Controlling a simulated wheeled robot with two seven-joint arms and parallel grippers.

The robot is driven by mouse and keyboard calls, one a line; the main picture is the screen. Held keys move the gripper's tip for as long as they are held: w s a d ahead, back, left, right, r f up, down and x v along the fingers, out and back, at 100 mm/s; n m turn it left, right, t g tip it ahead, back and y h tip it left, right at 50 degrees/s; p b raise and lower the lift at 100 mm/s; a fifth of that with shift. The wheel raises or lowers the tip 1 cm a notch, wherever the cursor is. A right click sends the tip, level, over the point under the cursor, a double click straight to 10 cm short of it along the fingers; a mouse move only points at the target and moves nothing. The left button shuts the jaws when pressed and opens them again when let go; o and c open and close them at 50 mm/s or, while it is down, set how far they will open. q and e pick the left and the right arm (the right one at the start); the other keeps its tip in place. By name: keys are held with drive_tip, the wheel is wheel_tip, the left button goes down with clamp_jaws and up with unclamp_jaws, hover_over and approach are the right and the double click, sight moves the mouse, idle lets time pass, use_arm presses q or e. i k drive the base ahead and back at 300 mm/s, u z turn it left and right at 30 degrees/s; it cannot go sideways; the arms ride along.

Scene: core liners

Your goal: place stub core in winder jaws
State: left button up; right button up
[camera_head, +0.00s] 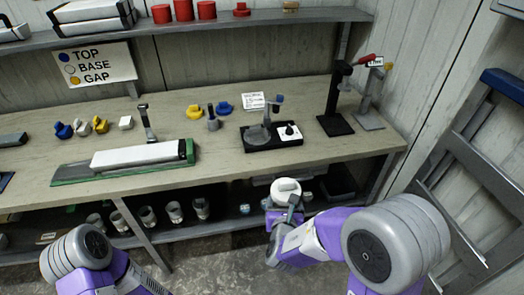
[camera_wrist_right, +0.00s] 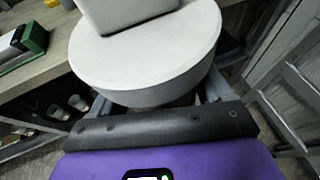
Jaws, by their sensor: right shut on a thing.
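My right gripper (camera_head: 284,212) is shut on a white round piece (camera_head: 286,186), held in front of the bench's front edge. In the right wrist view the piece (camera_wrist_right: 150,62) is a wide pale disc with a squarish block on top, between the fingers (camera_wrist_right: 160,100); its underside is hidden. I cannot tell whether it is the stub core. A black-based device (camera_head: 262,146) with a grey post, disc and white knob panel stands on the bench beyond it and may be the winder; its jaws are too small to make out. My left arm shows at lower left, its gripper out of frame.
The wooden bench (camera_head: 225,165) carries a green-ended white trough (camera_head: 140,155), yellow and blue pieces (camera_head: 195,111), a small grey cylinder (camera_head: 212,123) and black and grey stands (camera_head: 336,123) at right. Cups (camera_head: 148,217) stand on the lower shelf. A grey rack (camera_head: 475,165) stands at right.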

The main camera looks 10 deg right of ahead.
sight(257, 135)
drive_tip(key=k, duration=0.65)
drive_tip(key=z, duration=0.85)
drive_tip(key=i, duration=1.25)
drive_tip(key=u, duration=0.75)
drive_tip(key=i, duration=0.75)
drive_tip(key=u, duration=0.1)
